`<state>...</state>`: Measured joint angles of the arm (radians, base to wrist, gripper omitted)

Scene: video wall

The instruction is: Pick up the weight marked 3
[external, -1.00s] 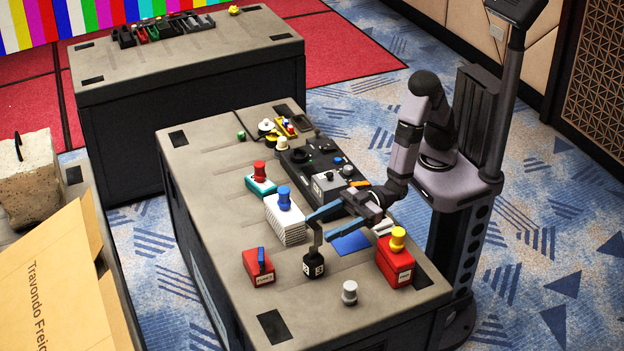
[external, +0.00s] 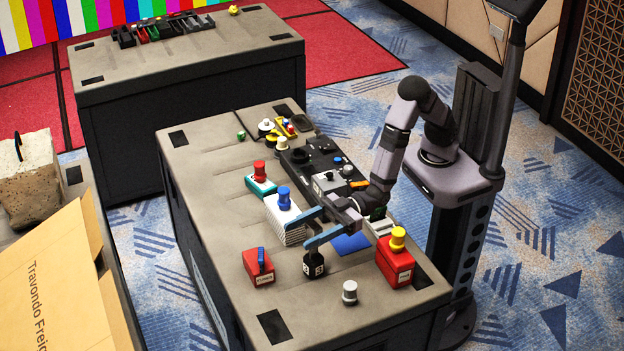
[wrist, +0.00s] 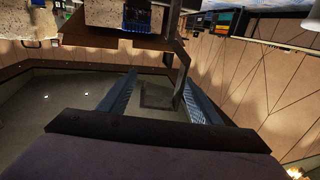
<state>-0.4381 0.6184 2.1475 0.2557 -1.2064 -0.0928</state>
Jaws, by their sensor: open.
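A small black weight (external: 313,268) with a white label stands on the grey case top (external: 215,160) near the front middle. The mark on its label is too small to read surely. My gripper (external: 298,237) is open, its two blue fingers spread just above the weight and partly hiding its upper part. In the wrist view, a dark hooked shape, apparently the weight's handle (wrist: 181,75), shows between the fingers of my gripper (wrist: 160,92), closer to the right one. I cannot tell whether a finger touches it.
A red box with a yellow knob (external: 394,268) stands right of the weight, a grey knobbed piece (external: 349,292) in front. A red box with a blue top (external: 258,270) is left; a white box with a blue knob (external: 285,222) is behind. A blue mat (external: 352,243) lies near my arm.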

